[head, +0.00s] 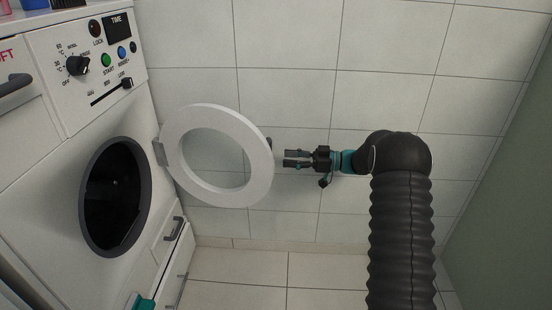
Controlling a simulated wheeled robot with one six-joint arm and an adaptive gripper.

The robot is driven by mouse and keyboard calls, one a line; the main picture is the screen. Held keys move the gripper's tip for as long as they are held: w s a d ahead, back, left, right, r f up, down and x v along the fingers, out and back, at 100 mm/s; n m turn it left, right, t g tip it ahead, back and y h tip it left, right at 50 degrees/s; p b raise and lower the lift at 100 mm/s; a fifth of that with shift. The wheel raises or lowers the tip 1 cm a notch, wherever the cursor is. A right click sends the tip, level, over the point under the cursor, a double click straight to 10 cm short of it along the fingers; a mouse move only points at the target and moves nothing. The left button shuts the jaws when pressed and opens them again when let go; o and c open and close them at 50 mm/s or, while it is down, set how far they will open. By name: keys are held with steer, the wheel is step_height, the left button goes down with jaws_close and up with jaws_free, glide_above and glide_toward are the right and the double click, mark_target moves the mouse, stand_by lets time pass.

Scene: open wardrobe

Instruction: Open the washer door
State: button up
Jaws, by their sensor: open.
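The white washer (120,120) stands at the left. Its round door (258,150), a white ring with a see-through middle, is swung wide out from the front on a hinge (159,152) at its left side. The dark drum opening (115,200) with its grey rim is uncovered. My gripper (286,159) is to the right of the door's outer edge, pointing left, with its fingers apart and nothing between them. A small dark piece, perhaps the door handle, shows at the door's right edge close to the fingertips. I cannot tell whether they touch.
The control panel (95,62) with knobs and buttons is above the drum opening. A drawer with a dark handle (174,229) is low beside the washer's opening. A tiled wall (300,60) stands behind, and the tiled floor (270,275) below the door is clear.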

steer(key=d, duration=0.5)
steer(key=shift+s, duration=0.3)
steer(key=shift+a, duration=0.1)
steer(key=w+r+m+t+h, duration=0.25)
steer(key=r+t, duration=0.25)
steer(key=r, duration=0.3)
steer(key=w+r+m+t+h, duration=0.2)
steer(key=r+m+t+h, duration=0.15)
steer(key=r+t, duration=0.4)
steer(key=s+d+r+m+h, duration=0.5)
steer(key=s+d+r+h, duration=0.1)
steer(key=s+r+h, duration=0.3)
steer(key=s+d+f+m+g+h, duration=0.2)
steer(key=s+h, duration=0.1)
steer(key=s, duration=0.5)
steer(key=s+d+f+m+g+h, duration=0.1)
steer(key=s+f+m+g+h, duration=0.15)
steer(key=s, duration=0.55)
steer(key=s+a+f+g+y, duration=0.1)
steer(key=s+f, duration=0.2)
steer(key=s, duration=0.4)
steer(key=s+a+f+g, duration=0.2)
steer(key=s+f, duration=0.2)
steer(key=s, duration=0.4)
steer(key=s+a+f+m+g+y, duration=0.1)
steer(key=s+a+f+g, duration=0.1)
steer(key=s, duration=0.5)
steer(key=shift+s+a+f+y, duration=0.15)
steer(key=shift+s+f+y, duration=0.25)
steer(key=shift+f, duration=0.25)
